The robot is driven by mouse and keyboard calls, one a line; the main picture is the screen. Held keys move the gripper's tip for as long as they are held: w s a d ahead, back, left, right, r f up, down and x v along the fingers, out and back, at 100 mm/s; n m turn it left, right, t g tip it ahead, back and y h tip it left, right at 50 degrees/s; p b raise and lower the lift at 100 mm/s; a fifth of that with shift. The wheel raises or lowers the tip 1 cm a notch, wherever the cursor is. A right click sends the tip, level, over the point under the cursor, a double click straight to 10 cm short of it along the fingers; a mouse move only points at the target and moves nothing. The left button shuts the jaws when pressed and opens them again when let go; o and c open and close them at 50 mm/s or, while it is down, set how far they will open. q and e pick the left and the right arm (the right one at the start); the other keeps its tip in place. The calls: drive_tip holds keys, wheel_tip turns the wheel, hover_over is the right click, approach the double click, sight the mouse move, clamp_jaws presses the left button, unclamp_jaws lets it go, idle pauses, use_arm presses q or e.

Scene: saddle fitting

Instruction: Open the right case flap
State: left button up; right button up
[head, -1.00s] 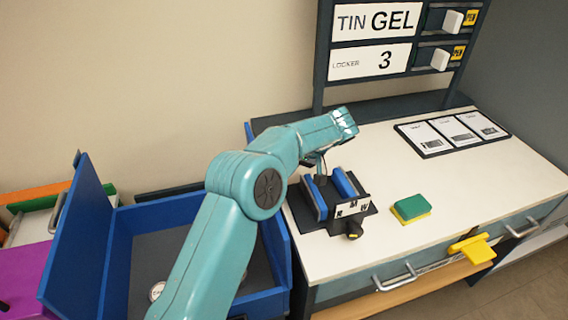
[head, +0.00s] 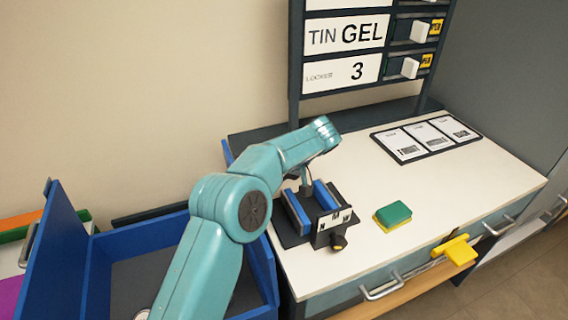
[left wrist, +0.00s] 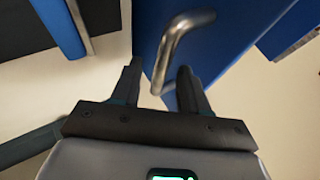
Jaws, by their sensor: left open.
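The blue case (head: 262,268) stands open-topped at the lower left in the head view. Its left flap (head: 58,245) is upright, with a metal handle (head: 32,243). A narrow blue edge (head: 228,153) shows beside the bench; I cannot tell if it is the right flap. My teal arm crosses the case and hides part of it. In the left wrist view a blue panel (left wrist: 225,40) carries a metal bar handle (left wrist: 172,45). My left gripper (left wrist: 158,70) is open, its fingers on either side of the handle; contact is unclear. My right gripper is not in view.
A white bench (head: 480,185) right of the case bears a vise with blue jaws (head: 326,196), a green and yellow sponge (head: 393,215) and a card board (head: 425,138). A sign rack (head: 345,70) stands behind. A yellow part (head: 457,250) juts from the bench front.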

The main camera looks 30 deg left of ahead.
use_arm(q)
drive_tip(key=p+v, duration=0.6)
drive_tip(key=v, duration=0.8)
drive_tip(key=shift+p, duration=0.4)
drive_tip(key=shift+s+f, duration=0.1)
